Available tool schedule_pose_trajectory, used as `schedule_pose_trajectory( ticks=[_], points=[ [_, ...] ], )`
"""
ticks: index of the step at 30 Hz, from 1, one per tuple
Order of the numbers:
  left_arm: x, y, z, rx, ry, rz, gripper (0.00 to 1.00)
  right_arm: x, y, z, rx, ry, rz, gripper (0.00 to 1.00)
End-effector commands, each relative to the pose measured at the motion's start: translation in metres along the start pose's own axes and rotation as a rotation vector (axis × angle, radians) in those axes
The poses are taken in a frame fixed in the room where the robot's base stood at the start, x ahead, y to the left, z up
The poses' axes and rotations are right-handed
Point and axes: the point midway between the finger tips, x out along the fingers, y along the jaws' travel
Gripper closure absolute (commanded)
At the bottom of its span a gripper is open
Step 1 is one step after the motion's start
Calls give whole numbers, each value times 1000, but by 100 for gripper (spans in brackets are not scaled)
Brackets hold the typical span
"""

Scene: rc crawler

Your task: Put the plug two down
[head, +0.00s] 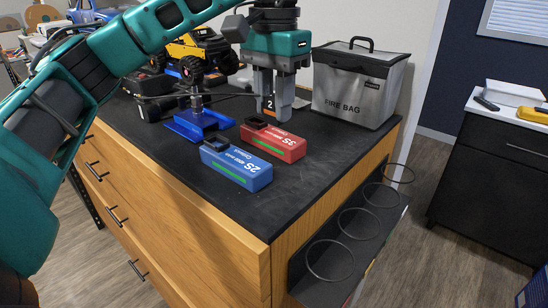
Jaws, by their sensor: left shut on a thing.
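My left gripper (275,107) points straight down over the black worktop, just behind the red 3S battery. It is shut on plug two (270,102), a small dark piece with a "2" label between the fingers. The fingers hide part of the plug, and I cannot tell whether its lower end touches the worktop. My right gripper is not in view.
The red 3S battery (273,141) and blue 2S battery (236,166) lie in front of the gripper. A blue stand (203,125) is left, a yellow crawler (200,52) behind, and a grey fire bag (358,88) right. The worktop's front right (300,190) is clear.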

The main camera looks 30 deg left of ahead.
Motion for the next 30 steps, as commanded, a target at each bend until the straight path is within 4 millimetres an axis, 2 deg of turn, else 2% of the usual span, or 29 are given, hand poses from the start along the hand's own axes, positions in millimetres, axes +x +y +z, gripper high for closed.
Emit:
schedule_pose_trajectory(
  ticks=[1, 3, 10, 16, 30],
  points=[
    [19, 0, 0, 2, -4, 2, 97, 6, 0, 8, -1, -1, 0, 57],
    [31, 0, 0, 1, -3, 2, 97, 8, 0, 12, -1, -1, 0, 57],
    [50, 0, 0, 0, 0, 1, 97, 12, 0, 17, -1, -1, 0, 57],
    [78, 0, 0, 0, -2, 0, 97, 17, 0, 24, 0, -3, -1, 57],
    [87, 0, -1, 0, 0, 0, 97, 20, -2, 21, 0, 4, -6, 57]
  ],
)
